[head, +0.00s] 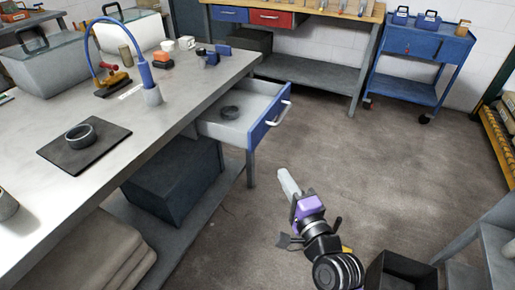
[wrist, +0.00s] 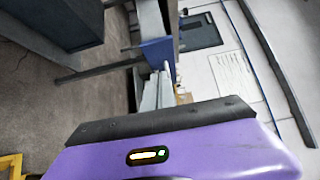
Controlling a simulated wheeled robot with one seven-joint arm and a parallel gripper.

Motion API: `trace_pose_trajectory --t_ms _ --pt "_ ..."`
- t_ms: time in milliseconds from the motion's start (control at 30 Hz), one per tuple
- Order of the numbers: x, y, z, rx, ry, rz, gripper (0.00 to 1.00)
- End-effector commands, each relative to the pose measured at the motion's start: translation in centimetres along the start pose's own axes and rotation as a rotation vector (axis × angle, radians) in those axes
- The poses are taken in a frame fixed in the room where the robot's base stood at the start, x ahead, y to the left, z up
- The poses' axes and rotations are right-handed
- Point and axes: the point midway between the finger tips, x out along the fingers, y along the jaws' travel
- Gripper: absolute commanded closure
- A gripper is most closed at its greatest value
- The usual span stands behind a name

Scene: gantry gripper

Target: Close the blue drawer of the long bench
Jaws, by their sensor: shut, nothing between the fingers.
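The long bench (head: 185,95) runs along the left of the head view. In the wrist view, my pale fingers (wrist: 158,92) point towards a blue panel (wrist: 157,50), which looks like the drawer front.
A dark box (head: 174,178) sits on the bench's lower shelf. A second bench with a blue drawer (head: 229,14) and a red drawer (head: 271,18), both looking shut, stands behind. A blue cart (head: 418,50) is at back right. An open dark bin (head: 399,274) is at lower right. The middle floor is clear.

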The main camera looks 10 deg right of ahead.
Motion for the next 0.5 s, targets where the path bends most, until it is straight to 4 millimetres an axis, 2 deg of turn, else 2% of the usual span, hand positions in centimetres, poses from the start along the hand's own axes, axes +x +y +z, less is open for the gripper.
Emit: trace_pose_trajectory --t_ms 167,500 --pt "1.9 -0.1 0.0 0.000 0.000 -0.002 1.00" --pt "8.3 -0.2 0.0 -0.002 -0.001 -0.003 1.00"
